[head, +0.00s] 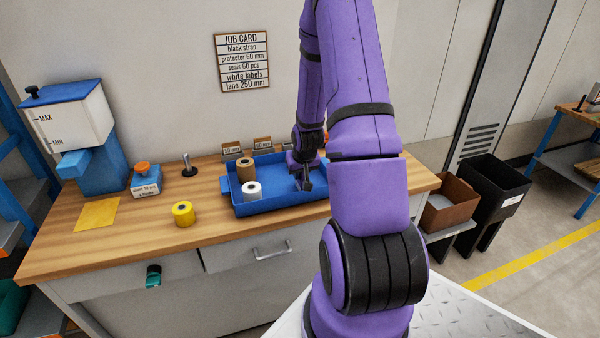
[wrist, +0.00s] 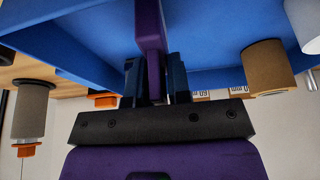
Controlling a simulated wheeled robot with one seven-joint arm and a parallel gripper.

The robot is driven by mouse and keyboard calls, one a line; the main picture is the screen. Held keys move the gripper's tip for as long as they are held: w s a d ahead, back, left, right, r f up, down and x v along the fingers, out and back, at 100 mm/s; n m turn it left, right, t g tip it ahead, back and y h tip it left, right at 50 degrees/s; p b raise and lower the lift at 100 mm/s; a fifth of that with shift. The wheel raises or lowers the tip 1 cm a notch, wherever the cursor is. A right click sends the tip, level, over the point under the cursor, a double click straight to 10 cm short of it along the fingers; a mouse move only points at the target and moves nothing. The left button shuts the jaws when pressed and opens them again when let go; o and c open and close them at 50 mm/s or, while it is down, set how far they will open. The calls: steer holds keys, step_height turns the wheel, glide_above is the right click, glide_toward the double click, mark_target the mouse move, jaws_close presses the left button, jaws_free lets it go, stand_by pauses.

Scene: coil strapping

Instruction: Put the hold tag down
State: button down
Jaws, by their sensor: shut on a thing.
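My gripper (head: 304,183) is low over the right part of the blue tray (head: 275,211) on the bench. In the wrist view my gripper (wrist: 153,88) has its two dark fingers shut on a narrow purple piece, which I take to be the hold tag (wrist: 150,35). The tag reaches out past the fingertips, against the blue of the tray. In the head view I cannot make out the tag clearly from the gripper. Whether it touches the tray floor, I cannot tell.
A brown roll (head: 245,169) and a white roll (head: 252,191) stand in the tray's left part. A yellow roll (head: 183,213) and a flat yellow sheet (head: 97,213) lie left of it. Labelled cards (head: 262,145) stand behind the tray.

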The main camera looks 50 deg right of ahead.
steer(key=shift+f, duration=0.1)
steer(key=c, duration=1.1)
jaws_free()
steer(key=shift+o, duration=0.2)
steer(key=v, duration=1.2)
steer(key=s+a+r+n, duration=0.2)
steer(key=a+r+n, duration=0.1)
steer(key=a+r, duration=1.35)
steer(key=s+a+r+n+t+y, duration=0.1)
steer(key=s+a+r+n+y, duration=0.1)
steer(key=s+a+r, duration=0.7)
steer(key=s+a+n, duration=0.1)
steer(key=s+a, duration=0.2)
steer(key=s, duration=0.1)
steer(key=shift+r, duration=0.2)
steer(key=shift+w, duration=0.1)
